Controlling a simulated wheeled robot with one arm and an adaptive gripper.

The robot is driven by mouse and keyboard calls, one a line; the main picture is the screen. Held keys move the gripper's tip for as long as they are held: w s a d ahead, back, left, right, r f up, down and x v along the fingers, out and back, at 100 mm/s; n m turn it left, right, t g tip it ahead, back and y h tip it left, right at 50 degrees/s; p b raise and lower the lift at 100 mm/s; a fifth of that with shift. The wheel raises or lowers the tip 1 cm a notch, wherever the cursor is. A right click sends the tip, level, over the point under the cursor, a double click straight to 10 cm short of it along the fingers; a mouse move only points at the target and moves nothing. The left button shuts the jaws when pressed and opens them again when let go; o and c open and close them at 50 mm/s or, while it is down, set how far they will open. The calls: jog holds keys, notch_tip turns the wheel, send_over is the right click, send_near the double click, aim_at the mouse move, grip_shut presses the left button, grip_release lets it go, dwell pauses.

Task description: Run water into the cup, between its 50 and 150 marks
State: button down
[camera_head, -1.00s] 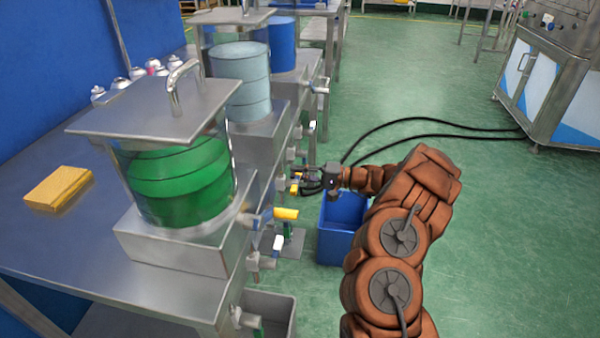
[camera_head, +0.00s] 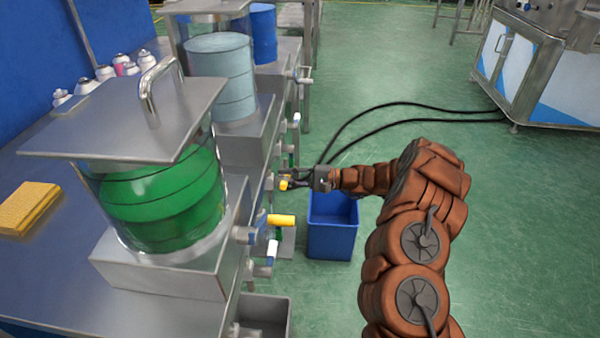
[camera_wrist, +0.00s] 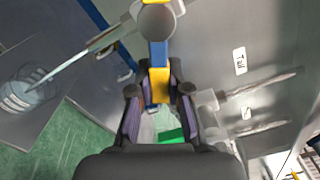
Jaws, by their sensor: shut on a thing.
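My gripper (camera_head: 290,179) is at a tap low on the bench's side, below the light-blue tank (camera_head: 220,80). In the wrist view my gripper (camera_wrist: 160,105) has its fingers closed around the yellow and blue tap handle (camera_wrist: 158,80). The yellow end of the handle also shows in the head view (camera_head: 285,185). In the wrist view a thin pale stream (camera_wrist: 72,65) runs from the metal spout (camera_wrist: 108,38) towards a clear cup (camera_wrist: 28,92) with white marks. The water level against the marks is too small to read. The cup cannot be made out in the head view.
A tank of green liquid (camera_head: 165,205) stands nearer, with a yellow-handled tap (camera_head: 281,220) below it. A blue bin (camera_head: 333,240) is on the floor under my gripper. A grey bin (camera_head: 265,312) is nearer. Black cables (camera_head: 400,112) cross otherwise open floor.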

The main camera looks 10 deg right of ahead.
jog(key=c, duration=1.1)
grip_release()
jog(key=shift+d, duration=0.1)
jog(key=v, duration=1.1)
jog(key=shift+d, duration=0.4)
jog(key=shift+s, duration=0.15)
